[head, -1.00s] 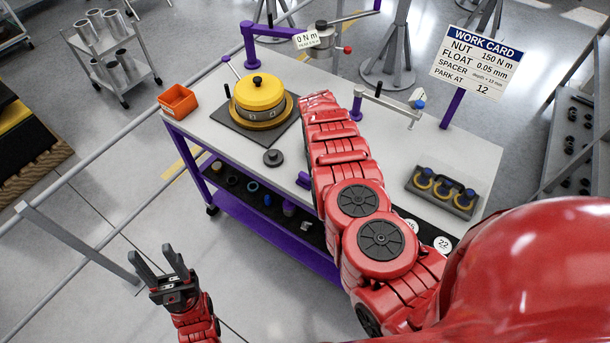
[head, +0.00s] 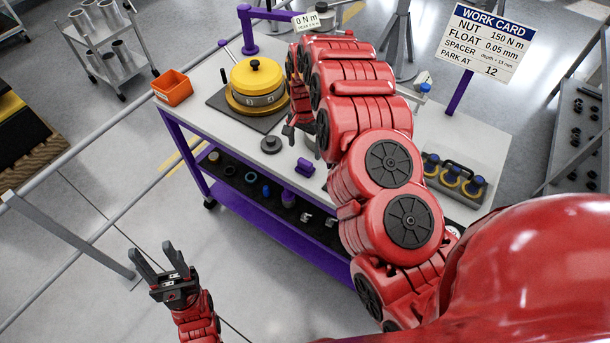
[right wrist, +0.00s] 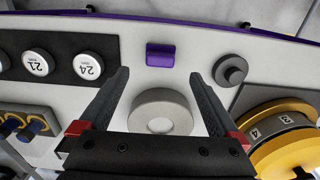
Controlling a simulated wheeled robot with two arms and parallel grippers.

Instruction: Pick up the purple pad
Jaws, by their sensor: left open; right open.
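The purple pad (head: 305,168) is a small block on the bench top near its front edge. In the right wrist view the purple pad (right wrist: 160,54) lies just beyond the fingertips, roughly centred between them. My right gripper (right wrist: 159,78) is open and empty, pointing down over the bench; in the head view it is partly hidden by my right arm. A grey ring (right wrist: 160,112) shows between its fingers, below them. My left gripper (head: 151,250) is open and empty, off the bench at lower left.
A dark knobbed weight (right wrist: 230,70) and the yellow-topped round unit (head: 257,84) stand on one side of the pad. Numbered discs (right wrist: 88,65) sit on the other side. An orange bin (head: 172,88) stands at the bench's left corner. A lower shelf (head: 260,215) holds small parts.

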